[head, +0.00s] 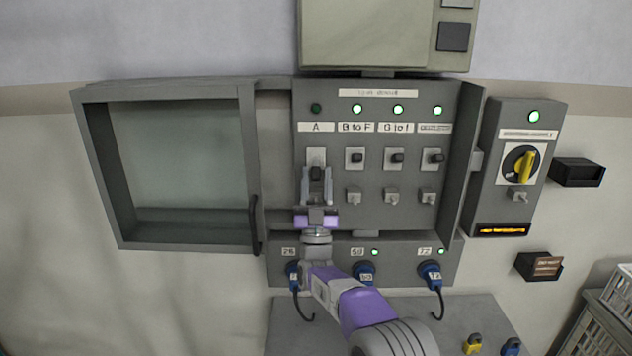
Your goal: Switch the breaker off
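The breaker panel (377,215) is a grey box on the wall with a row of black-handled breakers. The breaker under label A has a pale plate (316,154) and a dark handle (316,173), which sits lower than the other handles. The lamp above A (316,108) is dark. My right gripper (316,176) is in front of the A breaker, one finger on each side of its handle. The fingers look apart, with gaps beside the handle; contact is hard to tell. My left gripper is out of view.
The B to F breaker (355,157), G to I breaker (394,157) and rightmost breaker (433,158) have lit green lamps above. The panel's windowed door (180,240) is swung open left. A box with a yellow rotary switch (524,167) is at right. Blue plugs (430,272) sit below.

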